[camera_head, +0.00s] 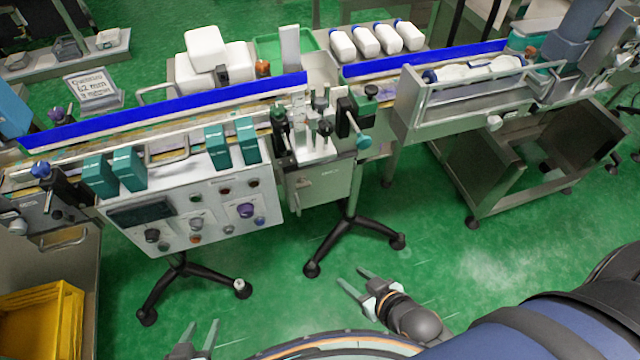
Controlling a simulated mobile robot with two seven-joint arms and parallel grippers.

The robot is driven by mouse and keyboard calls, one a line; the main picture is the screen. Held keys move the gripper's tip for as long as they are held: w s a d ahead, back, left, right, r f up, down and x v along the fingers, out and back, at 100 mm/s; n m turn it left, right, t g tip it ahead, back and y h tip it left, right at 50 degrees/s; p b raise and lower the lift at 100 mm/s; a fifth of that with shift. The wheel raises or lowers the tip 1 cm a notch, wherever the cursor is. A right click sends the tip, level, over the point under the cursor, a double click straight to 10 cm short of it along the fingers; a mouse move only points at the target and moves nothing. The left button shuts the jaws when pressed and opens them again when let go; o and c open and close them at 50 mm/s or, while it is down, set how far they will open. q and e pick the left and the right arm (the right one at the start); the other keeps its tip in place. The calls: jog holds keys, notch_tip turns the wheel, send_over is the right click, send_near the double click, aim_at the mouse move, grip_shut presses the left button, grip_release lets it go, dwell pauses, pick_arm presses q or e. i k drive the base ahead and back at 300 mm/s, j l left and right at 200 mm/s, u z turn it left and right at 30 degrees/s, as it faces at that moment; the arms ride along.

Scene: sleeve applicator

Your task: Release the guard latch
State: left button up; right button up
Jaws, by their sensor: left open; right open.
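A metal-framed guard (415,95) covers the right part of the conveyor line, with white bottles lying behind its front. A pale round knob (494,122) sits low on the guard's front side; I cannot tell whether it is the guard latch. My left gripper (201,326) is low at the bottom edge, its two fingers apart and empty. My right gripper (352,276) is open and empty above the green floor, below and left of the guard. Both grippers are well apart from the machine and touch nothing.
A control panel (175,218) with buttons and knobs fronts the line at left, with several teal blocks (218,147) above it. Black-footed stands (350,232) reach the floor. A yellow crate (40,318) is at lower left.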

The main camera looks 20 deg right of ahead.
aim_at(301, 181)
jog(key=i+l, duration=0.1)
jog(key=l, duration=1.45)
jog(key=i, duration=0.05)
